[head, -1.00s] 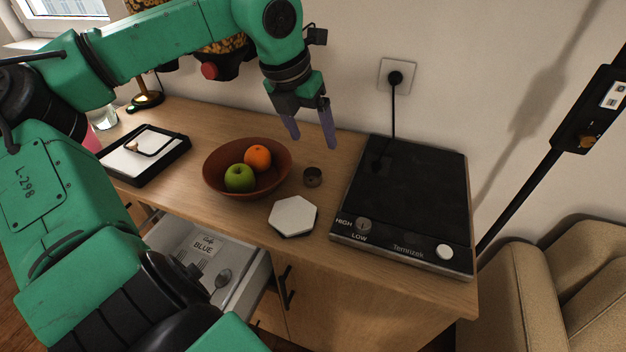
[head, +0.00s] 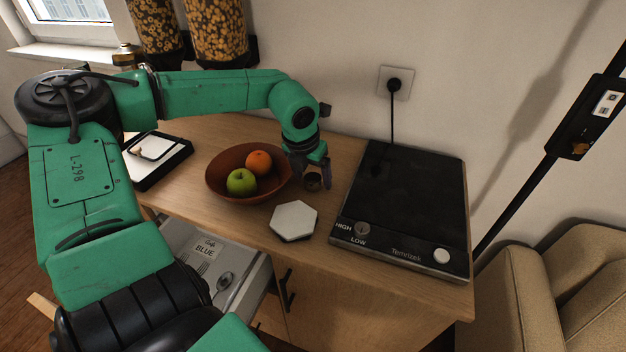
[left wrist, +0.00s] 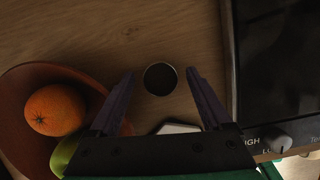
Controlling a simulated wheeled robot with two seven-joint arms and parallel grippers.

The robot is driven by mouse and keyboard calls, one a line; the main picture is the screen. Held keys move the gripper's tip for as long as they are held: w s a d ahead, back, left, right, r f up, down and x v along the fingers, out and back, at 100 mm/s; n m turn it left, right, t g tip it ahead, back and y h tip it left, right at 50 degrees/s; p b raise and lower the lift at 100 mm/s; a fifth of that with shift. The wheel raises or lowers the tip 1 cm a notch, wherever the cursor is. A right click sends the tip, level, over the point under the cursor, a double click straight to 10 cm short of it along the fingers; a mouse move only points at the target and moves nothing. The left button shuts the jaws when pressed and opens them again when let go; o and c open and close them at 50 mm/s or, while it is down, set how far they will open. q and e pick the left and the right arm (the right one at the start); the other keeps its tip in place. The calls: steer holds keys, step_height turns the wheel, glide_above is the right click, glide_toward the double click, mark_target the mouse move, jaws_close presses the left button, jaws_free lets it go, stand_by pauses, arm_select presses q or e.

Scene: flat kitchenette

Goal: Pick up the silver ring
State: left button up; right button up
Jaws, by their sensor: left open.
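The silver ring (head: 312,182) stands on the wooden counter between the fruit bowl and the black hob, and looks dark in this light. In the left wrist view the ring (left wrist: 160,78) is a round rim with a dark middle, just beyond and between the fingertips. My left gripper (head: 313,184) is low over the counter at the ring, with its fingers open and empty. In the left wrist view its two purple fingers (left wrist: 160,80) stand apart on either side of the ring's near edge. Part of the ring is hidden by the gripper in the head view. My right gripper is not in view.
A brown bowl (head: 262,197) with a green apple (head: 241,182) and an orange (head: 259,162) is close on the left. The black hob (head: 405,200) is close on the right. A white hexagonal tile (head: 293,220) lies in front. An open drawer (head: 243,275) juts out below.

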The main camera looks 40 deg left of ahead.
arm_select(q)
steer(key=shift+r, duration=0.1)
jaws_close()
